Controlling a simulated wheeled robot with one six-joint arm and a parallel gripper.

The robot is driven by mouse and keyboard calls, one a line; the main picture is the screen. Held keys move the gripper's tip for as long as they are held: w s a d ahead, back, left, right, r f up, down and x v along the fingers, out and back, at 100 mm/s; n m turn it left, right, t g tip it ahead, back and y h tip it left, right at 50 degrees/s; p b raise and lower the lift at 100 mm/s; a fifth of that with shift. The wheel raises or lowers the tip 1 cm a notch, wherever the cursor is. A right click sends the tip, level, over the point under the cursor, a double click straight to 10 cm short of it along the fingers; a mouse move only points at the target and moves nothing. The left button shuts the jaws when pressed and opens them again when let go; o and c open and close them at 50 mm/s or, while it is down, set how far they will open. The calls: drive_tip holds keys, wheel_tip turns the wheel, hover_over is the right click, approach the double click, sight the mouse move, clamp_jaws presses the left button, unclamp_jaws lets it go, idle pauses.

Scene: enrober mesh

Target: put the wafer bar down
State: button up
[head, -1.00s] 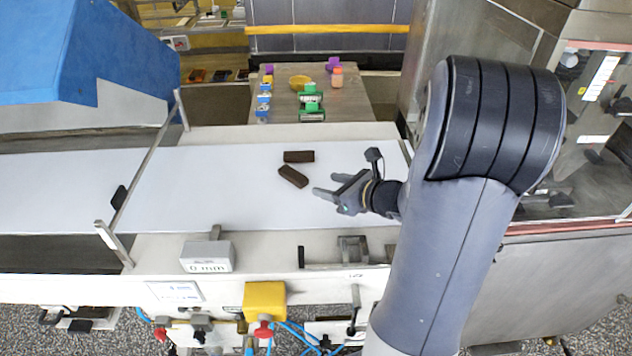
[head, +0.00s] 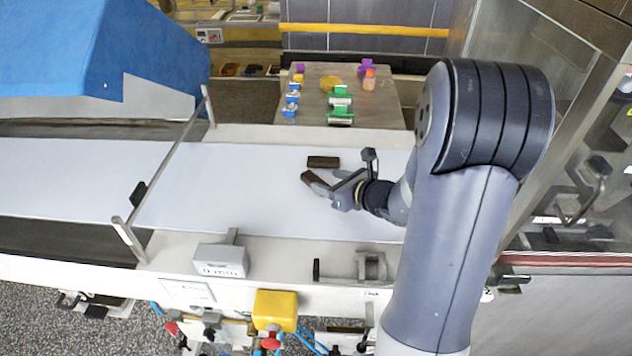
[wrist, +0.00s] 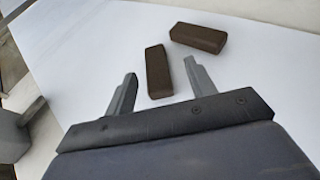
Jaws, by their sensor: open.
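Two dark brown wafer bars lie flat on the white belt (head: 220,190). The nearer bar (head: 310,179) is angled. In the wrist view this bar (wrist: 158,72) lies between the tips of my open gripper (wrist: 161,70), with a gap visible on both sides. The other bar (head: 323,162) lies just behind it; in the wrist view it (wrist: 199,38) is beyond the right fingertip. In the head view my gripper (head: 318,180) reaches in from the right, low over the belt, and its fingers partly cover the nearer bar.
A grey gauge block (head: 221,261) stands on the front rail. A metal bar (head: 165,165) crosses the belt at the left, near the blue hood (head: 110,50). A side table (head: 385,105) behind holds several small coloured items. The belt left of the bars is clear.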

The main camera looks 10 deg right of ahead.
sight(314, 179)
drive_tip(key=x, duration=0.2)
drive_tip(key=p+x, duration=0.1)
drive_tip(key=x, duration=0.1)
drive_tip(key=shift+s+a+f, duration=0.1)
drive_tip(key=shift+s+a, duration=0.2)
drive_tip(key=shift+a, duration=0.05)
drive_tip(key=shift+w+a+f, duration=0.25)
drive_tip(key=shift+w+f, duration=0.05)
drive_tip(key=shift+w, duration=0.25)
drive_tip(key=c, duration=0.9)
drive_tip(key=shift+o, duration=0.2)
